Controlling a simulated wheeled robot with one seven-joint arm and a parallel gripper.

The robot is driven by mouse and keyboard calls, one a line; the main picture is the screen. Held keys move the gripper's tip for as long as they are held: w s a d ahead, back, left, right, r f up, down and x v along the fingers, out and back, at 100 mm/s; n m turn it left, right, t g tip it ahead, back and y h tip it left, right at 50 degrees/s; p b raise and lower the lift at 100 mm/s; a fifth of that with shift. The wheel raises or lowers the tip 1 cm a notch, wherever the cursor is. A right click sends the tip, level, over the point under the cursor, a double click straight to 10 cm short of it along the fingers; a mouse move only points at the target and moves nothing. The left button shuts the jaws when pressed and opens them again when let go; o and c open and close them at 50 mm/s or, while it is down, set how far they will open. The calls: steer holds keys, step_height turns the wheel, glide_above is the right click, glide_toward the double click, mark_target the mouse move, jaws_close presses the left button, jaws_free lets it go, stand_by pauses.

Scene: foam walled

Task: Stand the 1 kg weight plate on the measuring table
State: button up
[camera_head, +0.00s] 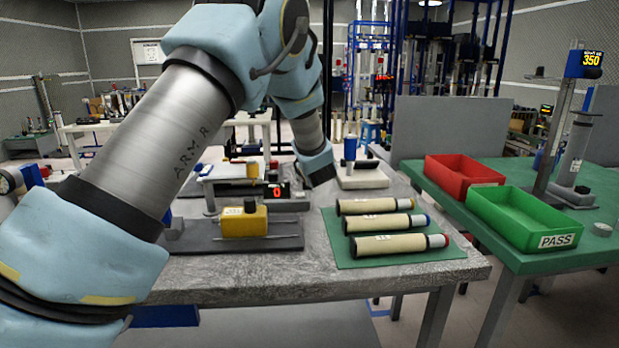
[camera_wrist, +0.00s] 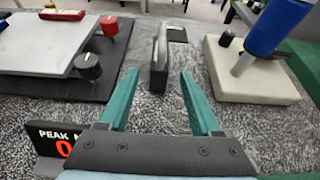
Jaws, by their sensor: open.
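My gripper (camera_wrist: 159,73) is open in the wrist view, its two green fingers pointing away over the grey mottled bench. A narrow grey upright piece with a dark near end (camera_wrist: 160,60) stands between and just beyond the fingertips. It looks like the weight plate seen edge-on; no 1 kg mark is readable. I see no contact with the fingers. The pale flat-topped measuring table (camera_wrist: 45,45) is to the left on a dark base, and also shows in the head view (camera_head: 229,173). In the head view my arm hides the fingertips and the upright piece.
A red-digit display (camera_wrist: 60,145) reading 0 is at the near left. A pale block with a blue-topped post (camera_wrist: 250,80) stands right of the gripper. A green mat (camera_head: 340,250) holds three beige tubes. Red (camera_head: 455,172) and green (camera_head: 520,222) bins stand on the right table.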

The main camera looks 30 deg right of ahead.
steer(key=shift+v, duration=1.9)
